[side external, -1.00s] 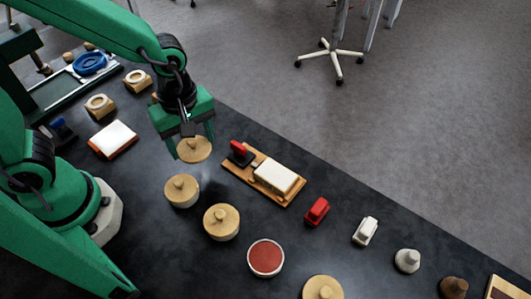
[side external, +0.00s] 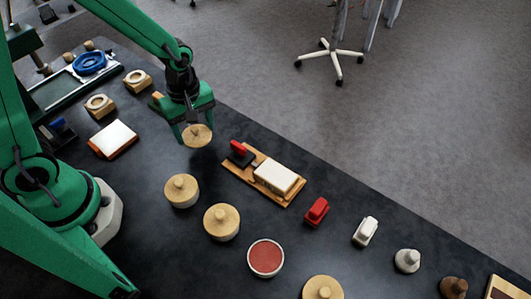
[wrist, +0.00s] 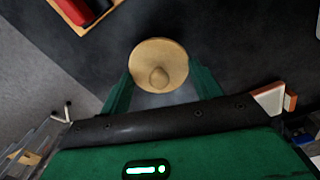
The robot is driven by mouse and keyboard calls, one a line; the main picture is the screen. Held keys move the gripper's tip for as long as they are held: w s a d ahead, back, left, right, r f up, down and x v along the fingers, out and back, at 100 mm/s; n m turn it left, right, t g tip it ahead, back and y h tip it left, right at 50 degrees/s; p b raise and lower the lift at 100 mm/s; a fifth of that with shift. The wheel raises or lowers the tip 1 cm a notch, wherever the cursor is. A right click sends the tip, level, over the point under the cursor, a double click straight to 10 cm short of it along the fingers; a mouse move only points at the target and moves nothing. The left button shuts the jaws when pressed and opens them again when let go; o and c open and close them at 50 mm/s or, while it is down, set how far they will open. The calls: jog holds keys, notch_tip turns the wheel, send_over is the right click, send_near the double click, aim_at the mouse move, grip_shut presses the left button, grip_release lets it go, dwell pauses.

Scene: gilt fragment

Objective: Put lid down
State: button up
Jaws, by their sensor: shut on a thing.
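My gripper (side external: 196,122) is shut on a round wooden lid (side external: 198,137) with a small knob. The lid is held in the air above the dark table, left of the wooden board. In the wrist view the lid (wrist: 158,58) sits between the two green fingers, its knob toward the gripper. A round red-topped pot (side external: 266,257) stands without a wooden lid in front. Round pots with knobbed wooden lids stand beside it: one (side external: 221,221) to its left, another (side external: 181,190) farther left, and one (side external: 323,289) partly cut off at the bottom edge.
A wooden board (side external: 238,166) carries a red-handled tool and a white block. A red block (side external: 317,211), a white block (side external: 366,231) and small knobbed pieces (side external: 407,260) lie rightward. A white-topped pad (side external: 114,137) lies left. Dark tabletop (side external: 150,165) is bare below the lid.

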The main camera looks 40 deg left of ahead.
aim_at(196, 137)
jog(key=shift+f, duration=1.85)
jog(key=shift+f, duration=0.15)
jog(key=o, duration=1)
jog(key=shift+c, duration=0.2)
jog(key=shift+r, duration=0.2)
jog(key=shift+r, duration=6)
